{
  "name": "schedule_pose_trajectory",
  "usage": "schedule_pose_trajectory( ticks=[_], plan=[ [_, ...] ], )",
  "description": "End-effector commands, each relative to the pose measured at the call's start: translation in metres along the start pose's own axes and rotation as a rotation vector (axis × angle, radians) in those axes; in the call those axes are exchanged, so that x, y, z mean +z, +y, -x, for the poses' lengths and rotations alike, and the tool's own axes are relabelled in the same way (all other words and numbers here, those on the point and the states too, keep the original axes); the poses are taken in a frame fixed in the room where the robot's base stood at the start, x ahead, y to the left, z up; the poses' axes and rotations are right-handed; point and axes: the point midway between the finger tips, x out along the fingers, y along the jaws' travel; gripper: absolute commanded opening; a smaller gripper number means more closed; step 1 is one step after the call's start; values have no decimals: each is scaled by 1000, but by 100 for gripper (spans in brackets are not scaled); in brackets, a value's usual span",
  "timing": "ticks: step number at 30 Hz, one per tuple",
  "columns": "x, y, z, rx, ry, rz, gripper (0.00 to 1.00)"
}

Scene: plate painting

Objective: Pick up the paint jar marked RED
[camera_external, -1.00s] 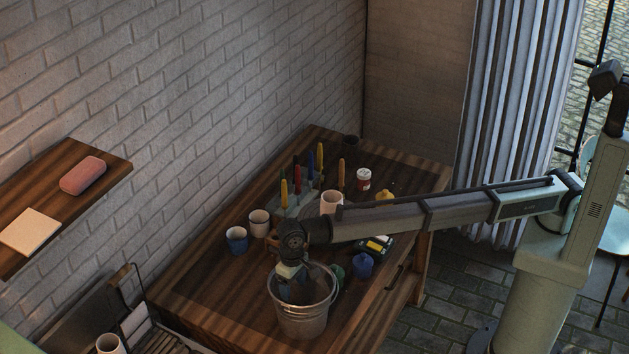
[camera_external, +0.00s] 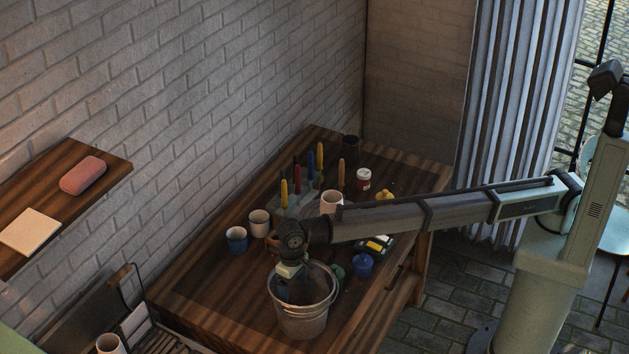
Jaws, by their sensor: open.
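A small white jar with a red band (camera_external: 363,180) stands at the back right of the wooden table; I cannot read its marking at this size. Other small jars are a yellow one (camera_external: 384,195) and a blue one (camera_external: 363,265), with a green one (camera_external: 338,272) beside the bucket. My gripper (camera_external: 292,291) points down into the metal bucket at the table's front, well away from the red-banded jar. Its fingertips are partly hidden by the bucket and it is open, with nothing visible held.
The bucket (camera_external: 303,318) surrounds my gripper. Blue (camera_external: 237,241) and white (camera_external: 259,223) cups stand left, and a pale cup (camera_external: 331,201) stands behind my arm. Several upright coloured-handled tools (camera_external: 297,177) and a dark cylinder (camera_external: 350,149) stand at the back. The table's left front is clear.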

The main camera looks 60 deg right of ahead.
Motion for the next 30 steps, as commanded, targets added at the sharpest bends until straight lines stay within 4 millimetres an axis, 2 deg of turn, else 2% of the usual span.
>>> schedule_pose_trajectory(
  ticks=[5, 8, 19, 21, 26, 30],
  plan=[
    [0, 0, 1, 0, 0, 0, 86],
    [0, 0, 10, -1, 1, 0, 86],
    [-1, 0, 87, -1, 1, 1, 86],
    [-14, 24, 82, 1, 0, 36, 86],
    [-40, 66, 82, 0, 0, 128, 86],
    [-65, 112, 83, 0, 0, 225, 86]
  ],
)
